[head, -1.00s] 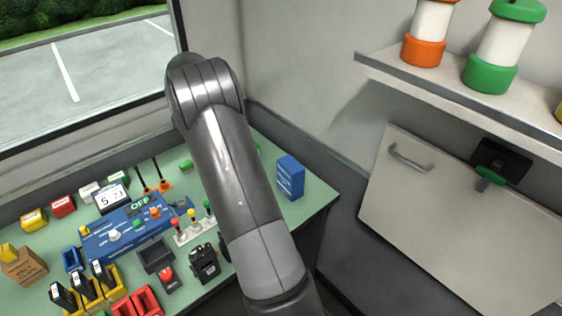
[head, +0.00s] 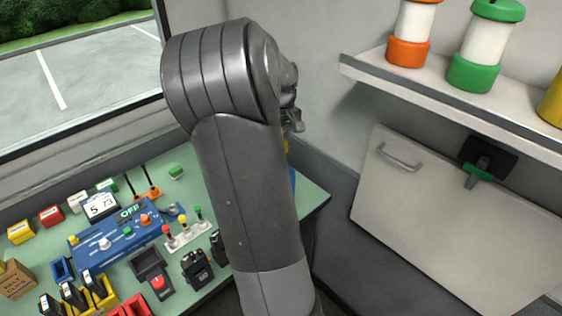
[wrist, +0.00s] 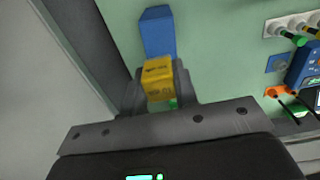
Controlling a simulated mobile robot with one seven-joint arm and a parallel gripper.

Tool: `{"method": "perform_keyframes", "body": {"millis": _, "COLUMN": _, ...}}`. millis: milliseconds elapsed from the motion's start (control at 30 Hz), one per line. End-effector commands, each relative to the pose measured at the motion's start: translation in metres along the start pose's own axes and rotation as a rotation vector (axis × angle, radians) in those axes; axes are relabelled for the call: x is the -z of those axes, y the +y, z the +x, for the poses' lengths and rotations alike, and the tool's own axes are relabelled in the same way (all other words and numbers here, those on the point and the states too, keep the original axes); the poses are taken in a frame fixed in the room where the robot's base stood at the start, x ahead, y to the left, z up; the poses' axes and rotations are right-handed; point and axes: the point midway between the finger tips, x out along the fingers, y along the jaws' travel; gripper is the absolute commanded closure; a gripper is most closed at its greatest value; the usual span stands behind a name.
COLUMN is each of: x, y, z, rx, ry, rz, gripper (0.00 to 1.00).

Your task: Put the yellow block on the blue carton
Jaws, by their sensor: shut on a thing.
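My gripper (wrist: 157,82) is shut on the yellow block (wrist: 158,75), which has dark print on its faces. The blue carton (wrist: 157,30) stands on the green table just beyond the block in the wrist view, and the block overlaps its near end there. In the head view my arm hides most of this. Only a sliver of the yellow block (head: 287,145) shows, above a sliver of the blue carton (head: 293,178). Part of my gripper (head: 296,122) shows at the arm's right edge. I cannot tell the gap between block and carton.
A blue control panel (head: 120,235), a switch strip (head: 187,235) and several small boxes crowd the table's left. A shelf (head: 450,100) with coloured canisters juts out at upper right. A cabinet door with a handle (head: 398,158) is below it. The wall stands behind the carton.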

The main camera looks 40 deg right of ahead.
Motion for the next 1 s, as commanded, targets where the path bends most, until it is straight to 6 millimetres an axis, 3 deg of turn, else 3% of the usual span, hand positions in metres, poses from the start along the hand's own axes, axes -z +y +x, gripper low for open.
{"method": "perform_keyframes", "body": {"millis": 400, "x": 0.000, "y": 0.000, "z": 0.054, "rx": 0.000, "ry": -0.003, "rz": 0.000, "gripper": 0.96}}
{"method": "perform_keyframes", "body": {"millis": 767, "x": 0.001, "y": 0.000, "z": 0.058, "rx": 0.000, "ry": 0.000, "rz": 0.001, "gripper": 0.96}}
{"method": "perform_keyframes", "body": {"millis": 800, "x": 0.001, "y": 0.000, "z": 0.058, "rx": 0.000, "ry": 0.000, "rz": 0.000, "gripper": 0.72}}
{"method": "perform_keyframes", "body": {"millis": 1000, "x": 0.001, "y": 0.000, "z": 0.058, "rx": 0.000, "ry": 0.000, "rz": 0.000, "gripper": 0.55}}
